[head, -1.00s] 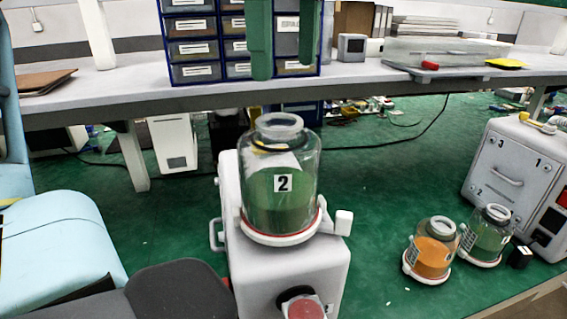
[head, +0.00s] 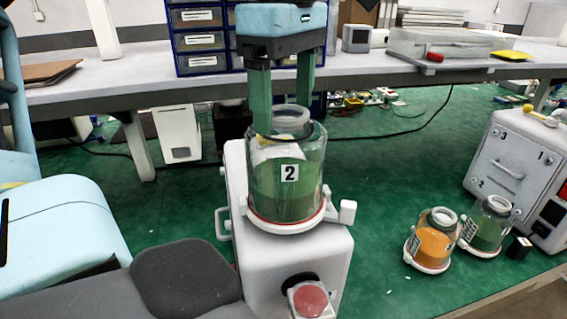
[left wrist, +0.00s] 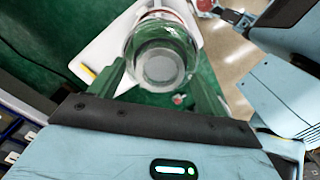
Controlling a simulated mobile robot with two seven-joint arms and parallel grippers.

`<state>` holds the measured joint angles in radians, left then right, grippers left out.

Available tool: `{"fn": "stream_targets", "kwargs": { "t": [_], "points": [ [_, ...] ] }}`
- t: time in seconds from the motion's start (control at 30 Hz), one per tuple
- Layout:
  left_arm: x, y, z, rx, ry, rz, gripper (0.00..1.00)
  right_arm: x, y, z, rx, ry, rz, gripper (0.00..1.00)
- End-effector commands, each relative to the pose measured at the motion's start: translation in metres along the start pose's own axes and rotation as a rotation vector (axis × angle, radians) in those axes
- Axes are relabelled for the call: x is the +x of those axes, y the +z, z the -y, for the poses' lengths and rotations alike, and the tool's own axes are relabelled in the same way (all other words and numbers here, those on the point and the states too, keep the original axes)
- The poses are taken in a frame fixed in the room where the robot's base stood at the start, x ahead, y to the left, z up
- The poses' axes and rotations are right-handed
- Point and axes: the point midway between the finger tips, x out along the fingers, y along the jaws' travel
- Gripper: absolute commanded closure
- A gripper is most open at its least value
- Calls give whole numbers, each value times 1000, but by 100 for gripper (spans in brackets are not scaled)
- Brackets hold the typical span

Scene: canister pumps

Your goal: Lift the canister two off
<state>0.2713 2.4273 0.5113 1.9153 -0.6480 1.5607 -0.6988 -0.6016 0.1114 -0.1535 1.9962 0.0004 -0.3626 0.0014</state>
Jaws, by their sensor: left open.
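Canister two (head: 288,178) is a clear jar with green contents and a "2" label. It stands upright in a red-rimmed ring on top of a white pump (head: 290,262) with a red knob. My left gripper (head: 283,110) is open and points down, its green fingers around the jar's neck. In the left wrist view, the jar (left wrist: 160,62) sits between the two fingers of the left gripper (left wrist: 160,80). I cannot tell whether the fingers touch the glass. My right gripper is not in view.
An orange canister (head: 433,240) and another green canister (head: 487,224) stand at the right, near a white numbered box (head: 515,165). A long workbench (head: 120,93) with blue drawers (head: 200,40) runs behind the pump.

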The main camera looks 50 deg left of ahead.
Motion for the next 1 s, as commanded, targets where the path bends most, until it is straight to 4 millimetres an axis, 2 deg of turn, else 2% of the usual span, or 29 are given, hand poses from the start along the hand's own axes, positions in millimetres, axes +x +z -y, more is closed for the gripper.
{"fn": "stream_targets", "kwargs": {
  "t": [0.1,0.33,0.83,1.0],
  "points": [
    [8,0,0,0,0,-1,24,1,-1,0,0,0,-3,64],
    [9,0,0,0,0,0,24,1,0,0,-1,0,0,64],
    [9,0,0,0,-1,0,89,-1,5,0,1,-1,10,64],
    [8,0,0,0,2,1,90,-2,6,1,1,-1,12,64]
  ]
}}
